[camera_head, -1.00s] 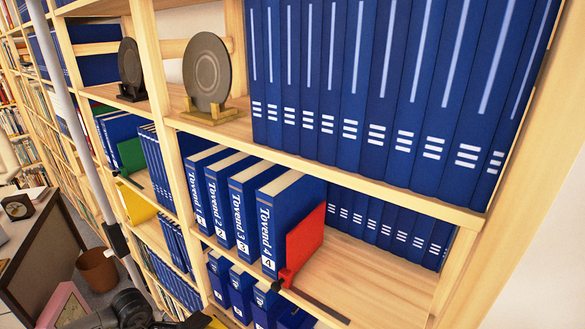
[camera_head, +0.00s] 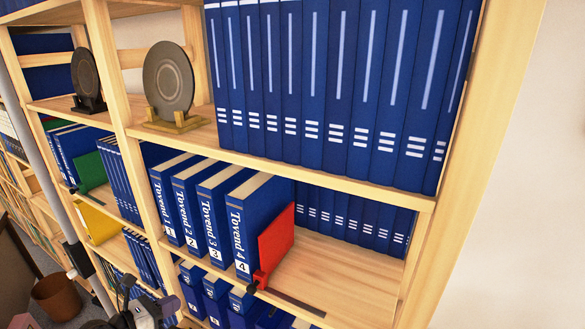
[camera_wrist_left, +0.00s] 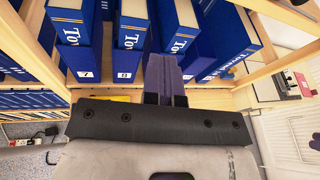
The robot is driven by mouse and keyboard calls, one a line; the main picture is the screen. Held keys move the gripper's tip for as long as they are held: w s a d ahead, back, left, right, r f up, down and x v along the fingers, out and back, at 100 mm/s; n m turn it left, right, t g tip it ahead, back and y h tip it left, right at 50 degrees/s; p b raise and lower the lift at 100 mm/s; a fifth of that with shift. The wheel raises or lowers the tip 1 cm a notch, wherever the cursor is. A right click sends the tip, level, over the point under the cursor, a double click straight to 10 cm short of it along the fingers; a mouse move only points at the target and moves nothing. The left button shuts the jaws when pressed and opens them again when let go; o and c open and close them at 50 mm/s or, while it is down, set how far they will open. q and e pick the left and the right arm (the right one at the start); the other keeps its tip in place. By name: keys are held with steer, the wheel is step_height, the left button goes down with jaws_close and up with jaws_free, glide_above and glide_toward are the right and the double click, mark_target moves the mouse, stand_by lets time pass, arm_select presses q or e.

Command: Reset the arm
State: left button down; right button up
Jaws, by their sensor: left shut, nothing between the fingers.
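My left gripper (camera_head: 168,304) shows at the bottom left of the head view, in front of the lower shelf of blue books. In the left wrist view its two grey fingers (camera_wrist_left: 165,72) are together with nothing between them. They point towards blue books with white page edges (camera_wrist_left: 68,22), close to the spines; I cannot tell whether they touch. My right gripper is not in view.
Blue volumes numbered 1 to 4 (camera_head: 215,215) stand on the middle shelf beside a red bookend (camera_head: 276,245), with bare shelf to its right (camera_head: 340,275). Grey round plates (camera_head: 168,80) stand above. A brown bin (camera_head: 58,296) is on the floor.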

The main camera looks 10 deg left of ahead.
arm_select(q)
step_height(320, 180, up, 13)
steer(key=a+n+t+y, duration=0.2)
steer(key=n+t+y, duration=0.8)
steer(key=n, duration=1.3)
steer(key=s+d+f+n+g+h, duration=0.1)
steer(key=s+d+f+n+g, duration=0.5)
steer(key=s+f, duration=0.45)
steer(key=s+d+f+n+g+h, duration=0.1)
steer(key=s+d+f+n+g, duration=0.3)
steer(key=s+d+f+g, duration=0.6)
steer(key=s+d+f+n+g+h, duration=0.1)
steer(key=s+d+f+n+g, duration=0.3)
steer(key=s+f, duration=0.65)
steer(key=s+r+n+p, duration=0.1)
steer(key=s+r+p, duration=0.2)
steer(key=r+p, duration=2.4)
steer(key=shift+a+v, duration=0.2)
steer(key=shift+v, duration=0.75)
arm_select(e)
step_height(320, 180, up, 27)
arm_select(q)
steer(key=shift+w, duration=0.1)
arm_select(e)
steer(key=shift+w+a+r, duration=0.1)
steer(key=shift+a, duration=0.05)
